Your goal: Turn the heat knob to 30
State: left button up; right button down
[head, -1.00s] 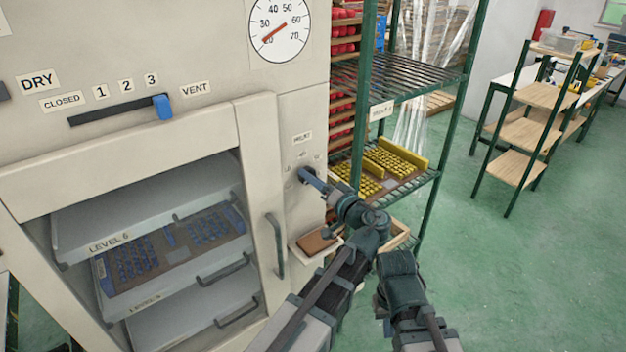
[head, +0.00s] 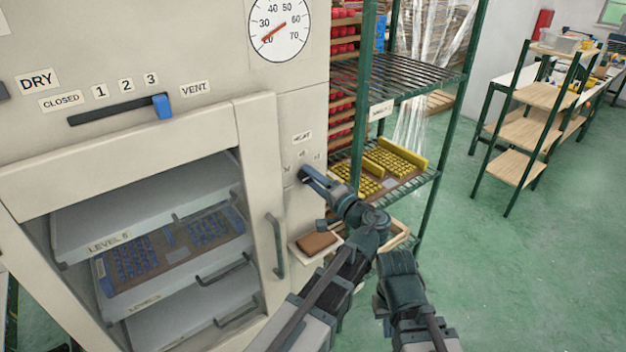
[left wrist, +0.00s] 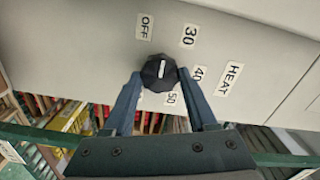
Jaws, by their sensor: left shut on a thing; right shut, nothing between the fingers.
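The heat knob (left wrist: 159,73) is black and faceted with a short white mark, on the beige oven panel. In the left wrist view the mark points up, roughly between the OFF label (left wrist: 145,27) and the 30 label (left wrist: 188,36); its exact setting is hard to tell. My left gripper (left wrist: 160,88) is shut on the knob, one finger on each side. In the head view my left gripper (head: 311,178) reaches the panel below the HEAT label (head: 302,137) and hides most of the knob.
The dial gauge (head: 279,28) has its red needle near 20. The oven door handle (head: 275,246) and a small shelf (head: 306,252) are close to my left arm. A green rack (head: 410,85) stands right of the panel.

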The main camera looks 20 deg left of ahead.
pick_arm(q)
jog(key=m, duration=0.5)
jog(key=shift+m, duration=0.4)
jog(key=shift+f, duration=0.1)
dwell(0.3)
jog(key=o, duration=1.4)
jog(key=shift+c, duration=0.2)
jog(key=shift+s+d, duration=0.1)
jog(key=shift+s, duration=0.05)
